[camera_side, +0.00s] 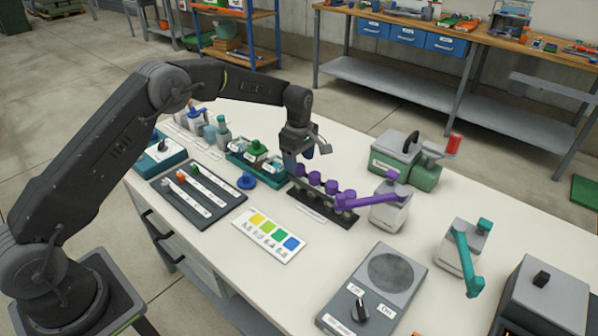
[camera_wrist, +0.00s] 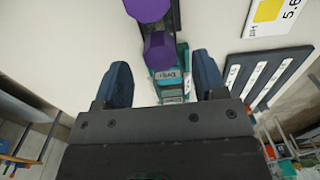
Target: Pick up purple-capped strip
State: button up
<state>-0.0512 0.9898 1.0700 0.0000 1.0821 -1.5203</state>
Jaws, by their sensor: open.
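The purple-capped strip is a row of several purple caps (camera_side: 315,178) on a dark narrow holder (camera_side: 322,206), standing on the white bench. In the wrist view, two of its purple caps (camera_wrist: 160,48) show, the nearer one between and just beyond my fingers. My gripper (camera_side: 306,156) points down above the far end of the row. Whether a finger touches a cap cannot be told.
A purple-handled valve (camera_side: 388,207) stands close to the right end of the row. Teal trays with bottles (camera_side: 258,160) are on the left. A dark tray with labelled strips (camera_side: 198,192) and a colour chart (camera_side: 270,236) lie nearer. Bare bench shows in front.

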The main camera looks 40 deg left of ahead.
aim_at(299, 177)
jog(key=shift+f, duration=1.4)
jog(key=shift+c, duration=0.4)
jog(key=c, duration=0.9)
